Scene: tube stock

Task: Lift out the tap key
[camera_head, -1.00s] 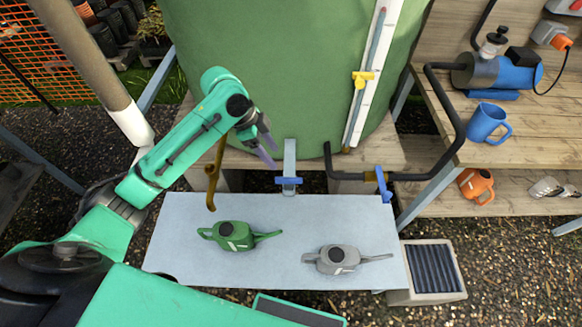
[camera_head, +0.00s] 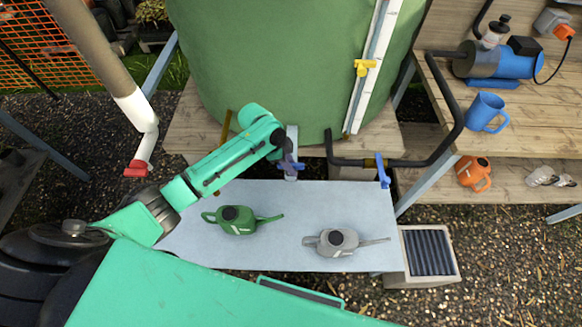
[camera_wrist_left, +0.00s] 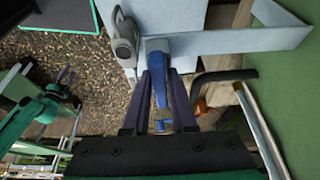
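A grey tap (camera_head: 292,137) juts from the front of the green tank. Its blue handle (camera_wrist_left: 158,85), which looks like the tap key, shows in the left wrist view between the fingers. My left gripper (camera_head: 289,165) is at this tap and hides most of the blue part in the head view. In the wrist view my left gripper (camera_wrist_left: 160,74) is open, one finger on each side of the handle; contact cannot be told. My right gripper (camera_wrist_left: 66,76) shows small at the left of the wrist view; whether it is open is unclear.
A green watering can (camera_head: 237,220) and a grey one (camera_head: 336,241) stand on the pale tabletop (camera_head: 290,200) below. A brown bar (camera_head: 226,128) is partly behind my left arm. A black pipe (camera_head: 455,120) with another blue-handled tap (camera_head: 382,172) lies to the right.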

